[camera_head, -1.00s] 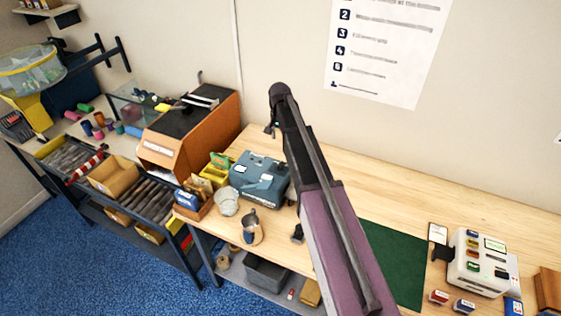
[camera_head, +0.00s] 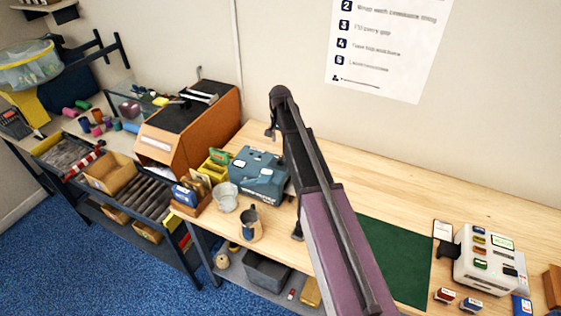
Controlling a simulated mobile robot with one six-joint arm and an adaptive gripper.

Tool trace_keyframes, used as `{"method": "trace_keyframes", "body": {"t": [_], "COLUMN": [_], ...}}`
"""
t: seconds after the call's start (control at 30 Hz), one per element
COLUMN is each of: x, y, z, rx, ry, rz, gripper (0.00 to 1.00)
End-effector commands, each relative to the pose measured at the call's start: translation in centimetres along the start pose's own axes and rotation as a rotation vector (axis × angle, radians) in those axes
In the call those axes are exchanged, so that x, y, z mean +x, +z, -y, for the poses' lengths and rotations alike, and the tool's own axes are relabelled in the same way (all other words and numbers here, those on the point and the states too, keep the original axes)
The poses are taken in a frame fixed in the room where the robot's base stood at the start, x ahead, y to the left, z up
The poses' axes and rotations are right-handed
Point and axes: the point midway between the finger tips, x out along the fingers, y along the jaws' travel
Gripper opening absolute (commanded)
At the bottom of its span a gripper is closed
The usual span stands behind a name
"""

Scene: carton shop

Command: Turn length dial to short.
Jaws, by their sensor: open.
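My arm reaches up from the bottom edge across the middle of the view. A small dark part of my gripper (camera_head: 271,131) shows below the arm's far end, above the back of the bench; the rest is hidden behind the arm. It looks empty and apart from everything. No length dial can be made out for certain. A teal machine (camera_head: 258,176) with small pale patches stands on the bench just left of my arm, partly covered by it. A white machine (camera_head: 488,262) with several coloured labels and a dark part on its left side stands at the right.
A wooden bench (camera_head: 400,188) runs along the wall, with a green mat (camera_head: 395,255) right of my arm. A metal cup (camera_head: 249,226), a pale bucket (camera_head: 225,196) and an orange cabinet (camera_head: 190,125) stand left. Small stamps (camera_head: 445,296) lie before the white machine.

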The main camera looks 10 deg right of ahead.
Motion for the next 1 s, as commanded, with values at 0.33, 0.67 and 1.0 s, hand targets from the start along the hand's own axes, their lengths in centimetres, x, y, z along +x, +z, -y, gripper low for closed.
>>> {"method": "trace_keyframes", "body": {"t": [0.33, 0.67, 1.0], "x": [3.1, 5.6, 8.1], "y": [0.0, -0.1, -0.1], "z": [-0.1, -0.1, -0.1], "rx": [0.001, 0.001, 0.002], "ry": [0.0, 0.0, 0.0], "rz": [0.0, 0.0, 0.0], "gripper": [0.53, 0.53, 0.53]}}
